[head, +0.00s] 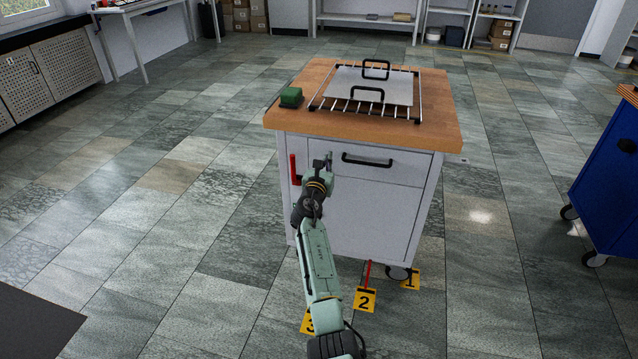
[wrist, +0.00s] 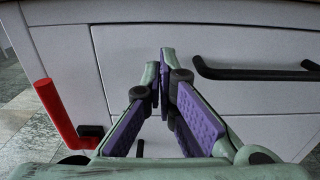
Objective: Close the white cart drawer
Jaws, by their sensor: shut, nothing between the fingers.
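The white cart (head: 288,205) has a wooden top. Its drawer (head: 405,165) is at the upper front with a black bar handle (head: 367,160). The drawer front looks flush or nearly flush with the cart face; a small gap cannot be ruled out. My gripper (head: 328,158) is at the left part of the drawer front, left of the handle. In the wrist view my gripper (wrist: 166,62) is shut and empty, fingertips close to the drawer front (wrist: 130,45); whether they touch cannot be told. The handle (wrist: 255,73) is right of the fingers.
A red lever (head: 293,168) stands left of the drawer. On top are a green block (head: 291,97) and a wire rack (head: 420,100) with a metal plate. Yellow numbered markers (head: 365,299) lie on the floor below. A blue cart (head: 610,170) stands right; floor between is open.

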